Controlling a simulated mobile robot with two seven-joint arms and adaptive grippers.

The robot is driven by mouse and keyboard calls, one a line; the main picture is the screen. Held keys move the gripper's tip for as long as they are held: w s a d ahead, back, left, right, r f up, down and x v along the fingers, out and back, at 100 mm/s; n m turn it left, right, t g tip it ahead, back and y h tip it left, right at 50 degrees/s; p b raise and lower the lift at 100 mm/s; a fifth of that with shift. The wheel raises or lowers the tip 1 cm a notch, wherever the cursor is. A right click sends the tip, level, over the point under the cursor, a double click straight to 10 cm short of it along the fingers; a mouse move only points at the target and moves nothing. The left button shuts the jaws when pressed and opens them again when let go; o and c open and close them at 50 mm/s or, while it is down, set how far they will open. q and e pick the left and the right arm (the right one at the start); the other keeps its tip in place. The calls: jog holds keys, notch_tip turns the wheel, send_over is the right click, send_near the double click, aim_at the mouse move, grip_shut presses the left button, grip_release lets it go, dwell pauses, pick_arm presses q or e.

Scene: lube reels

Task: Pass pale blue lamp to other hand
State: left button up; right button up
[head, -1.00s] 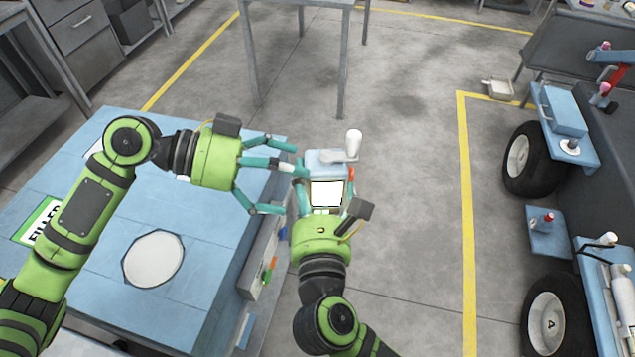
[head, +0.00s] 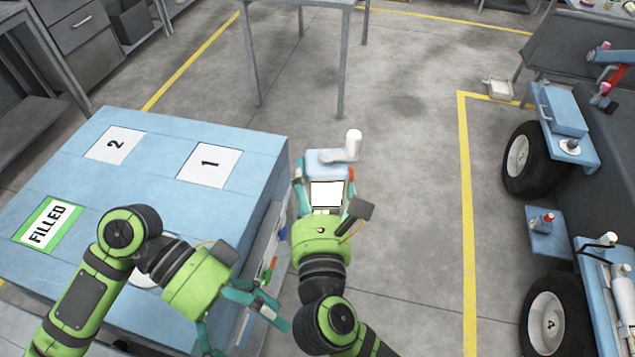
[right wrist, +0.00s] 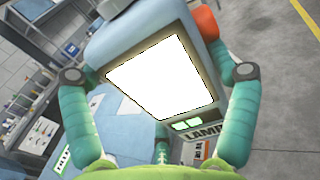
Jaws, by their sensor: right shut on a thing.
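The pale blue lamp (head: 322,163) has a bright white panel and a white knob-like part on top. It is in my right gripper (head: 324,190), whose teal fingers close on its two sides, beside the blue table's right edge. In the right wrist view the lamp (right wrist: 205,60) fills the middle, with an orange-red part at its upper right and "LAMP" lettering low down. The right gripper's fingers (right wrist: 158,100) press on both its sides. My left gripper (head: 240,325) is apart from the lamp, lower left of it, with its fingers spread and nothing between them.
The blue table (head: 150,190) bears pads marked 1 (head: 209,165) and 2 (head: 114,145) and a FILLED pad (head: 47,225). A grey table stands at the back. A cart with black wheels (head: 524,158) is at the right. The floor between is clear.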

pick_arm(q)
jog(key=w+d+f+n+t, duration=0.1)
jog(key=d+f+n+t, duration=0.25)
jog(key=f+n, duration=1.05)
jog(key=s+f+t+y, duration=0.1)
jog(key=s+f, duration=0.2)
jog(key=f, duration=0.7)
jog(key=s+f+y, duration=0.1)
jog(key=s+f, duration=0.1)
jog(key=f, duration=0.9)
jog(key=s+a+f+n+t+y, duration=0.25)
jog(key=a+f+y, duration=0.35)
jog(key=a+f, duration=0.9)
jog(key=s+a+f+m+t+y, duration=0.1)
jog(key=s+a+f+m+y, duration=0.1)
jog(key=s+a+f, duration=0.2)
jog(key=s+f, duration=0.1)
jog(key=s, duration=0.2)
jog(key=shift+s+a, duration=0.2)
jog(key=shift+a, duration=0.15)
